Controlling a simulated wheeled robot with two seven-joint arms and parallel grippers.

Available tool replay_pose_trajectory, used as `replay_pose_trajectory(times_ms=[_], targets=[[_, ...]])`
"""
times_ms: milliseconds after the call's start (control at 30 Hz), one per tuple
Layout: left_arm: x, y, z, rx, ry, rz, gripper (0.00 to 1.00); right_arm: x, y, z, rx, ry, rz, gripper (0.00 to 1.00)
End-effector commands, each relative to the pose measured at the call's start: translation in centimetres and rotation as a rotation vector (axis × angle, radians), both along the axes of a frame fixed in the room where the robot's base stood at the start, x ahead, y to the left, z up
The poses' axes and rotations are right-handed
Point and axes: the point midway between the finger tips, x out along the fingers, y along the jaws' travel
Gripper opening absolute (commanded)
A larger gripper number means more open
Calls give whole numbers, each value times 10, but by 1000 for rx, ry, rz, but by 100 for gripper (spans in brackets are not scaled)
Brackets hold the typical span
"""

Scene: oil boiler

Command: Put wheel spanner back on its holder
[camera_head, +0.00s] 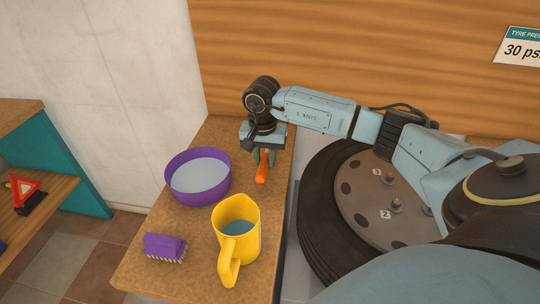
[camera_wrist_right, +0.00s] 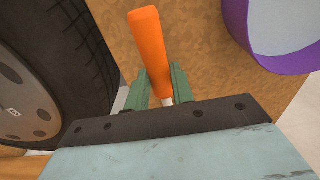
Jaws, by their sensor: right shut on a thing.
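My right gripper (camera_head: 264,156) is over the back part of the wooden bench, between the purple bowl and the tyre. It is shut on an orange-handled tool (camera_head: 262,172), which I take to be the wheel spanner. In the right wrist view the orange handle (camera_wrist_right: 150,45) sticks out past the green fingers (camera_wrist_right: 163,88), and a little grey metal shows at its near end. The rest of the tool is hidden by the gripper. I cannot make out the holder in either view. My left gripper is not in view.
A purple bowl (camera_head: 184,197) of pale liquid, a yellow jug (camera_head: 252,212) and a purple brush (camera_head: 164,245) stand on the bench (camera_head: 140,274). A tyre with its wheel (camera_head: 312,220) is right of the bench. A wooden wall (camera_head: 300,45) rises behind. A warning triangle (camera_head: 22,188) is at left.

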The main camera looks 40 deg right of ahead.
Motion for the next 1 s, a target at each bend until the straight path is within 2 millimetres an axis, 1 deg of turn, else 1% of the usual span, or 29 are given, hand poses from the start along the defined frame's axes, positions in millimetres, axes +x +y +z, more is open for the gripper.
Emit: replay_pose_trajectory(times_ms=[33, 167, 500, 1000], targets=[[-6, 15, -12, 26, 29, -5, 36, 1, 0, -9, 0, -3, 0, 0], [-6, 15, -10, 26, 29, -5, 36, 1, 0, -6, 0, -3, 0, 0], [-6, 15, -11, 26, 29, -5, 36, 1, 0, -7, 0, -3, 0, 0], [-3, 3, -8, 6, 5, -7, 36, 1, 8, -6, -11, 0, 0, 0]])
